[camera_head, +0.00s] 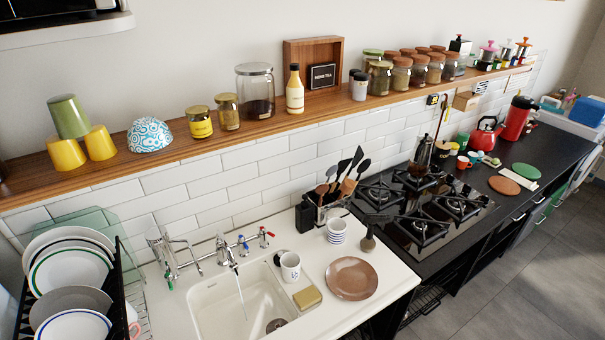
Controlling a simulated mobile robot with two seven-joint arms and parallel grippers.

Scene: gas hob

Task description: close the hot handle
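A chrome tap (226,252) stands at the back edge of the white sink (212,305), and a thin stream of water (241,297) runs from its spout into the basin. To its right are a blue-marked handle (243,246) and, further right, a red-marked handle (265,236), which looks like the hot one. How far each handle is turned is too small to tell. Neither of my grippers is in view.
A patterned mug (290,266) and a yellow sponge (307,298) sit on the sink's right edge, near a brown plate (351,278). A black utensil holder (305,216) stands right of the red handle. A dish rack (125,290) is at the left.

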